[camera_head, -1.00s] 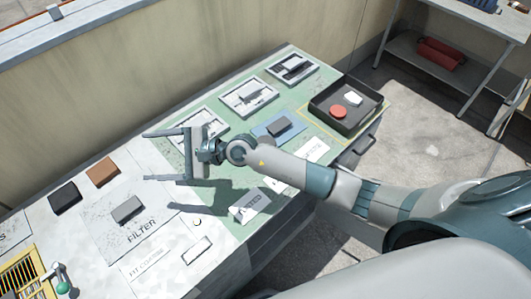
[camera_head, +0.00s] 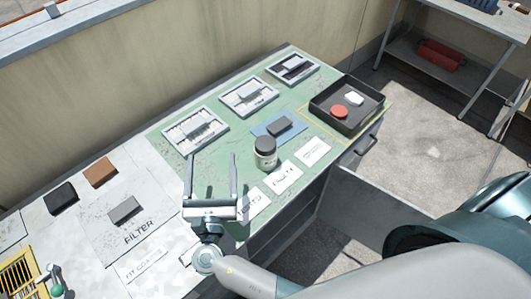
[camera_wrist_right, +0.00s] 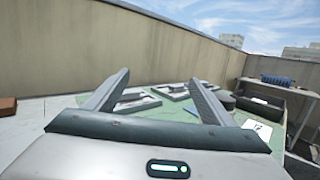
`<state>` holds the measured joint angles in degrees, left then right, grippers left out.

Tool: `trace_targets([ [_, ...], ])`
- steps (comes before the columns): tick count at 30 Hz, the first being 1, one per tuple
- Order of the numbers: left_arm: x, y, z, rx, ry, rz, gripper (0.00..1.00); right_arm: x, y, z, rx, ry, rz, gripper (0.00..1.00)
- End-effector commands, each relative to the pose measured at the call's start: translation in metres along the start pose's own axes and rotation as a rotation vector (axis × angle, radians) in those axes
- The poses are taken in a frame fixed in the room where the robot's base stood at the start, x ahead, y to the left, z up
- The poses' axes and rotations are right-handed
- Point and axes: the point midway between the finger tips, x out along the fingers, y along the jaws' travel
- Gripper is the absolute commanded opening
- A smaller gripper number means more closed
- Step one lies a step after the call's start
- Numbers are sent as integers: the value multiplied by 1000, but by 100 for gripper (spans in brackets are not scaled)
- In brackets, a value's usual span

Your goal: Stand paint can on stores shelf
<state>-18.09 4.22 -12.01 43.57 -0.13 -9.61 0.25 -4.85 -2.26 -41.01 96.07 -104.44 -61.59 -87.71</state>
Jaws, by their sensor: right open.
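The paint can (camera_head: 265,152), a small pale can with a dark lid, stands upright on the green part of the workbench. My right gripper (camera_head: 212,157) is open and empty, left of the can and apart from it, its fingers pointing toward the back of the bench. In the right wrist view the open fingers (camera_wrist_right: 160,76) have nothing between them; a dark round shape (camera_wrist_right: 226,101), probably the can's lid, shows just past the right finger. A metal shelf unit (camera_head: 400,62), probably the stores shelf, stands at the upper right. My left gripper is out of view.
A black tray (camera_head: 368,121) with a red disc and a white piece sits at the bench's right end. Several framed panels line the back; a dark block lies on a blue mat (camera_head: 262,135). A red item (camera_head: 440,53) lies on the lower shelf. Clear floor separates bench and shelf.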

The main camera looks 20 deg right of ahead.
Motion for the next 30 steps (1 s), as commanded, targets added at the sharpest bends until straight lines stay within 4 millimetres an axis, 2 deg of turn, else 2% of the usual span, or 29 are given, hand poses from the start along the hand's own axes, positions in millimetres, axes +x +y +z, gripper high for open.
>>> trace_targets([
  [3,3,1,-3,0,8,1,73,-31,-33,-19,-15,76,-177,77],
  [6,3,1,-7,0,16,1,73,-53,-56,-29,-33,123,-294,77],
  [12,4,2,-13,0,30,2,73,-78,-77,-37,-55,171,-409,77],
  [23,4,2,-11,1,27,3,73,-79,-79,-37,-57,173,-417,77],
  [30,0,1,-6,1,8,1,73,-64,-85,-37,-58,169,-416,77],
])
